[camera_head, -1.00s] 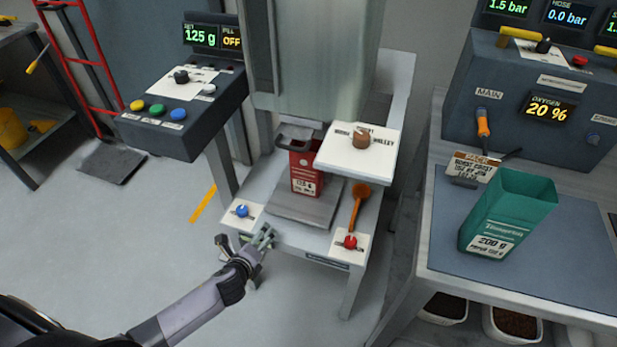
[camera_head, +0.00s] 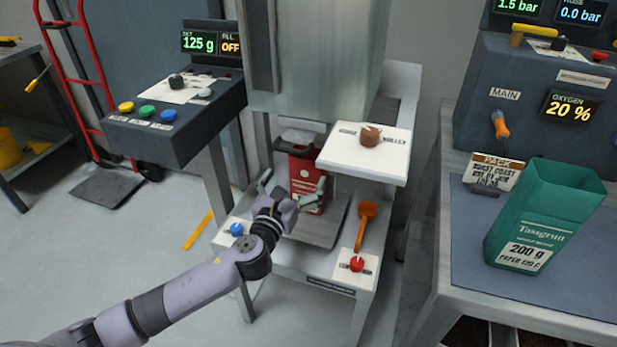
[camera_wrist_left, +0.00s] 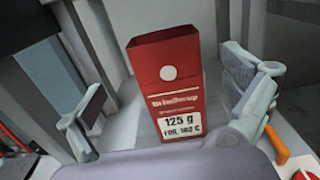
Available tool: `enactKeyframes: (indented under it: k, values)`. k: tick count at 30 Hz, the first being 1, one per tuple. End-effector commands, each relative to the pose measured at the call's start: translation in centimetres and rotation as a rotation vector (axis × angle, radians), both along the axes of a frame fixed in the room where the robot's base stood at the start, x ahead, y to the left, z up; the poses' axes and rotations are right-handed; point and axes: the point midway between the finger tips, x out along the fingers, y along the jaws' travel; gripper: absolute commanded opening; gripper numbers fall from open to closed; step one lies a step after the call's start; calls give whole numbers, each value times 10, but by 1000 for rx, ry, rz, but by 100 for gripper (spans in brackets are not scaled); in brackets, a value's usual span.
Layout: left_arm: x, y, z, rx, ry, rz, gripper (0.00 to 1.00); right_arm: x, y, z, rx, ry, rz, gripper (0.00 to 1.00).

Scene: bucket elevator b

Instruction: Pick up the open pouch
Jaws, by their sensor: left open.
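A red pouch (camera_head: 307,168) labelled 125 g stands upright on the metal plate under the filling machine's spout. It also shows in the left wrist view (camera_wrist_left: 172,92), where its top looks open. My left gripper (camera_head: 293,186) is open in front of the pouch, one finger toward each side. In the left wrist view the pouch stands between the spread fingers, with gaps on both sides. My right gripper is not in view. A green pouch (camera_head: 540,215) with an open top, labelled 200 g, stands on the right bench.
A white shelf (camera_head: 350,158) with a small brown cup (camera_head: 371,137) juts out right of the red pouch. An orange scoop (camera_head: 366,222) and a red knob (camera_head: 356,264) are on the stand's right, a blue knob (camera_head: 236,229) on its left. A control box (camera_head: 175,125) stands left.

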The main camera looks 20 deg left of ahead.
Motion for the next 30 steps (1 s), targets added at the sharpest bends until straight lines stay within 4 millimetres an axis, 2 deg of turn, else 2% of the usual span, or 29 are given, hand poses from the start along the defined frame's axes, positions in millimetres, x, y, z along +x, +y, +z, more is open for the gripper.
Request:
enactKeyframes:
  k: [3,12,19,28,30]
  values:
    - [19,-1,0,0,-1,1,98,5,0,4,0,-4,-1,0]
    - [43,-5,0,-3,0,1,98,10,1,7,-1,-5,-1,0]
    - [75,-9,0,-2,0,0,98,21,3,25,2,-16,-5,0]
    - [80,-9,0,-2,1,-1,98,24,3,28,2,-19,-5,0]
    - [80,-9,0,-2,1,0,94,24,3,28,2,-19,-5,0]
